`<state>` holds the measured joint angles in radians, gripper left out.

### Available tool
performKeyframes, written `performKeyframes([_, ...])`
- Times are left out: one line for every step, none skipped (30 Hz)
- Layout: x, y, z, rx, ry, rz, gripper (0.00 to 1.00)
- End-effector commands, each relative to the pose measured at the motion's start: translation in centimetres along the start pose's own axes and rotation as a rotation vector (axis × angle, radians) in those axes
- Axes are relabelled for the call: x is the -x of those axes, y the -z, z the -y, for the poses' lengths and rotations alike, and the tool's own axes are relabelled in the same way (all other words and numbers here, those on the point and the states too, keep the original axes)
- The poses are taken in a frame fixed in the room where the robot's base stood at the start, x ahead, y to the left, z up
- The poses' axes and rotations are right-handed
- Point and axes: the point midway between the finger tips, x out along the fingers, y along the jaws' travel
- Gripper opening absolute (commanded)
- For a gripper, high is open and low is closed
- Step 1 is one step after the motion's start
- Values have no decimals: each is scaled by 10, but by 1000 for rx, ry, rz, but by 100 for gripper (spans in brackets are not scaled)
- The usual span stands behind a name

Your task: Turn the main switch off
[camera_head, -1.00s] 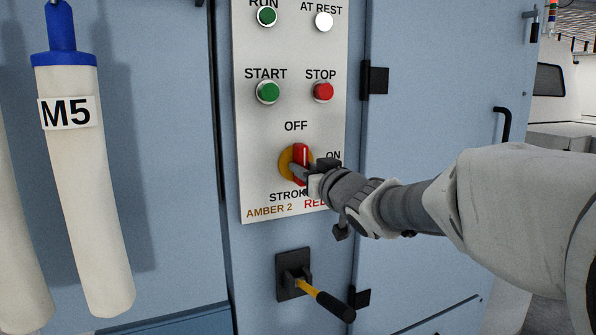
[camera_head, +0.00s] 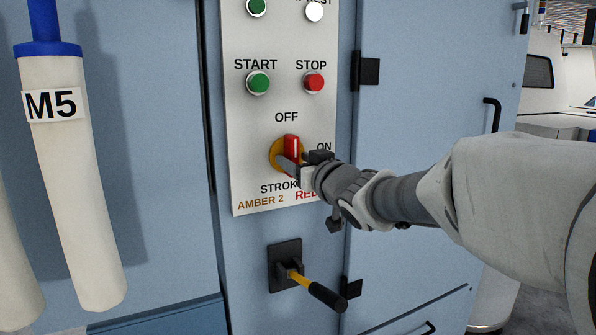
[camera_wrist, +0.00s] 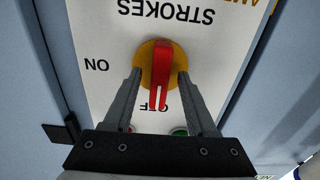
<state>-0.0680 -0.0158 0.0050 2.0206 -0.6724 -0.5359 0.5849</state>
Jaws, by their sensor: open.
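The main switch has a red handle (camera_head: 291,150) on a yellow-orange disc (camera_head: 274,156), low on the white control panel. The handle stands upright, its upper end toward the OFF label (camera_head: 286,117); ON is at right. In the wrist view, which is upside down, the red handle (camera_wrist: 161,75) and its white line point down at the partly covered OFF label. My gripper (camera_head: 298,163) is at the switch. Its open fingers (camera_wrist: 159,78) lie on either side of the handle, with gaps visible. My gripper covers the disc's lower right and part of the STROKES label in the head view.
Above the switch are a green START button (camera_head: 258,82) and a red STOP button (camera_head: 313,82). A yellow lever with a black grip (camera_head: 326,296) juts out below the panel. A white tube marked M5 (camera_head: 72,180) hangs at left. A door handle (camera_head: 492,115) is at right.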

Motion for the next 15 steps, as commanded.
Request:
performKeyframes([7, 1, 0, 0, -2, -1, 57])
performKeyframes([11, 2, 0, 0, -2, -1, 57])
performKeyframes([18, 2, 0, 1, -2, 0, 57])
performKeyframes([23, 2, 0, 0, -2, 0, 57])
performKeyframes([30, 2, 0, 0, -2, 0, 57])
performKeyframes([38, 3, -1, 0, -2, -1, 57])
performKeyframes([44, 3, -1, 0, -2, -2, 57])
performKeyframes([50, 2, 0, 1, -2, -1, 57])
performKeyframes([59, 3, 0, 1, -2, -1, 57])
performKeyframes([65, 2, 0, 0, -2, 0, 57])
performKeyframes([71, 3, 0, 1, -2, -2, 57])
performKeyframes([79, 3, 0, 0, -1, -2, 57])
performKeyframes([85, 2, 0, 0, -2, -2, 57])
performKeyframes([91, 3, 0, 1, -2, -2, 57])
performKeyframes([99, 3, 0, 1, -1, -1, 57])
